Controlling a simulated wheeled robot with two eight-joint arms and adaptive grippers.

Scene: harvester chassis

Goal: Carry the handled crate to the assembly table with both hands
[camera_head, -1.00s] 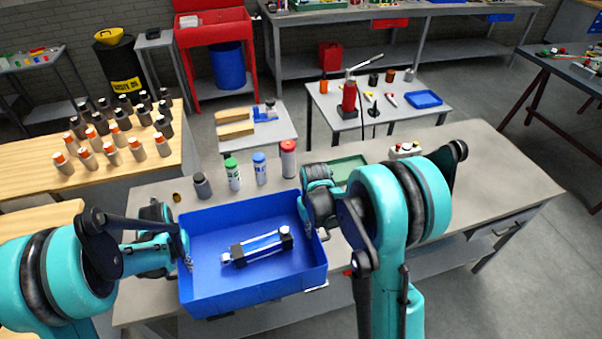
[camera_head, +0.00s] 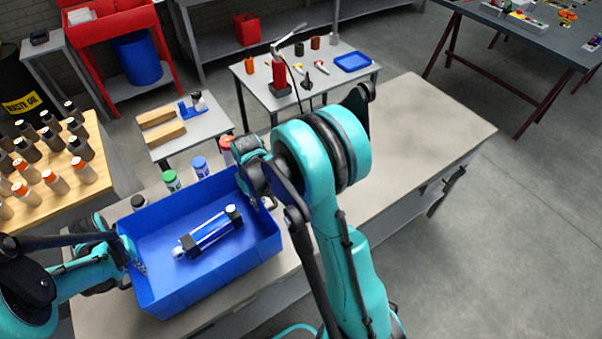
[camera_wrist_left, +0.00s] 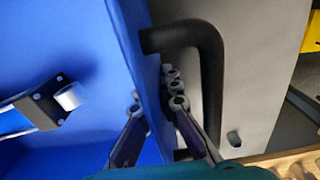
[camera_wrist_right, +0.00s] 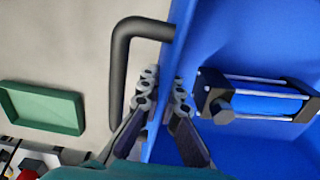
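The blue crate (camera_head: 215,278) is between my two arms, over the near part of the grey workbench. A hydraulic cylinder with black end blocks (camera_head: 212,233) lies inside it. My left gripper (camera_head: 133,258) is at the crate's left wall, and its fingers (camera_wrist_left: 157,103) pinch the wall beside a black handle (camera_wrist_left: 210,80). My right gripper (camera_head: 262,197) is at the right wall, its fingers (camera_wrist_right: 165,90) on both sides of the wall beside the other black handle (camera_wrist_right: 120,80). I cannot tell how far the crate's bottom is above the bench.
The grey workbench (camera_head: 420,135) extends right with a bare top. Bottles (camera_head: 171,181) stand behind the crate. A dark table with red legs (camera_head: 520,38) is at the upper right. A small table with a red jack (camera_head: 281,75) stands behind. Open floor (camera_head: 500,230) lies to the right.

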